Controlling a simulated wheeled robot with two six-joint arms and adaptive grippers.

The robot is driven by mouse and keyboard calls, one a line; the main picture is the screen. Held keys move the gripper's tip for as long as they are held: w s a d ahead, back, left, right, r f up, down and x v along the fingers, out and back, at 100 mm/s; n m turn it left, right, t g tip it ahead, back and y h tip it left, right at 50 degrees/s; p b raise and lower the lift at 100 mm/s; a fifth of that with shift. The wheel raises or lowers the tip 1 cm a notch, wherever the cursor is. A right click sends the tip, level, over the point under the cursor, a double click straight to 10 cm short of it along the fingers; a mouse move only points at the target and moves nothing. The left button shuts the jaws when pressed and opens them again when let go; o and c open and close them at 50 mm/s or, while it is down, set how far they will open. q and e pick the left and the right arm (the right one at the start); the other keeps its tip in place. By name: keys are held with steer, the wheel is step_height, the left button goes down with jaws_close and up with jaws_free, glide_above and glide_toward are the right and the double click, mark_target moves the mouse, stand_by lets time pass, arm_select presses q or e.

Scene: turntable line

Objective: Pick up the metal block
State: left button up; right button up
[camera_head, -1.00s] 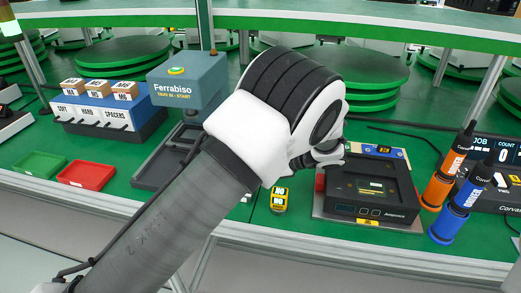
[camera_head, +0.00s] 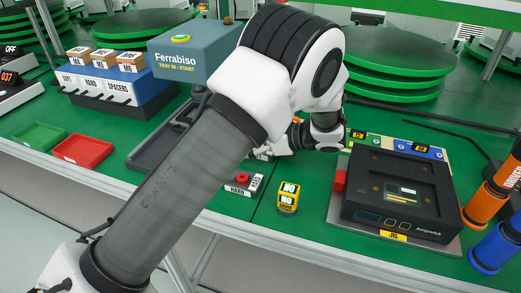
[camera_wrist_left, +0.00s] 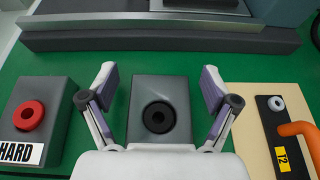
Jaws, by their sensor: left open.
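A grey block (camera_wrist_left: 160,83) with a black ring on top sits in the middle of the left wrist view, on the green surface. It looks like the metal block. My left gripper (camera_wrist_left: 158,76) is open, with one finger on each side of this block and green showing between fingers and block. Nothing is held. In the head view my left arm hides the block and most of the gripper. My right gripper is not in view.
A block with a red ring, marked HARD (camera_head: 242,184), stands close by; it also shows in the wrist view (camera_wrist_left: 38,118). A tan board (camera_wrist_left: 245,120) with an orange hook is at right there.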

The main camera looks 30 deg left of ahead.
arm_select(q)
steer(key=c, duration=1.4)
step_height(320, 180, up, 9)
steer(key=shift+r+p, duration=0.1)
steer(key=shift+p, duration=1)
steer(key=shift+r, duration=0.4)
